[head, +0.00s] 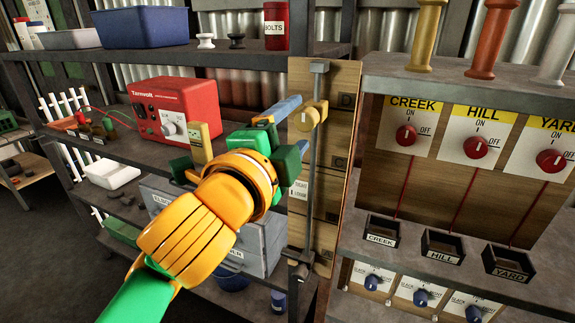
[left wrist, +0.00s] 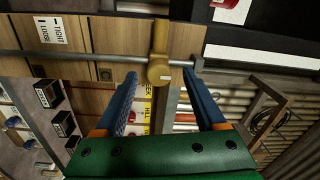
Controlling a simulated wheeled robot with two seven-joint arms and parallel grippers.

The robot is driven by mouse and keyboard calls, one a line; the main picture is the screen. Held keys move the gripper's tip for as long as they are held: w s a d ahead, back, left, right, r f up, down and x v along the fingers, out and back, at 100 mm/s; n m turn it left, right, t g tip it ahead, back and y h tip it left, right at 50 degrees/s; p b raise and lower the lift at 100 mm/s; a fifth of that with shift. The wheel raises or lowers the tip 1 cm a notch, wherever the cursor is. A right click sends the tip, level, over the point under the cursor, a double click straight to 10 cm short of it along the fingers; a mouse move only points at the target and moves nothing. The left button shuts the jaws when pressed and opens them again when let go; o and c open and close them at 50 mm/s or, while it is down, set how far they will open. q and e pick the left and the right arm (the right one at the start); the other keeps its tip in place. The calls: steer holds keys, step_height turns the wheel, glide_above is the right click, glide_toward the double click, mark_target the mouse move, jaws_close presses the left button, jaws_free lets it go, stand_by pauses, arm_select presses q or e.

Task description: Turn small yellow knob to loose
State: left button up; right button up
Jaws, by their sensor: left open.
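The small yellow knob (head: 305,117) sits on a metal rod at the upper part of a wooden post. It has a pale mark on its face. It also shows in the left wrist view (left wrist: 159,72), between the fingertips in the picture, with a gap on each side. My left gripper (head: 298,126) is open, its blue fingers reaching toward the knob from the left. It shows in the left wrist view too (left wrist: 160,78). I cannot tell how deep the knob lies between the fingers. A tight/loose label (head: 299,190) is on the post below. My right gripper is not in view.
A switch panel (head: 480,185) with red CREEK, HILL and YARD knobs stands right of the post, with small labelled black boxes (head: 443,246) below. Shelves on the left hold a red Tarnvolt unit (head: 150,105), a blue bin (head: 142,27) and a red BOLTS can (head: 276,25).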

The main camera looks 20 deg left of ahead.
arm_select(q)
steer(key=shift+s+d+f+b, duration=0.1)
steer(key=shift+s+f+b, duration=0.35)
steer(key=shift+f+b, duration=0.35)
steer(key=shift+s+d+r, duration=0.1)
steer(key=shift+s+r, duration=0.65)
steer(key=shift+s, duration=0.15)
steer(key=shift+s+f, duration=0.1)
steer(key=shift+s, duration=0.35)
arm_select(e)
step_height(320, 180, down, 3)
arm_select(q)
steer(key=shift+w, duration=0.1)
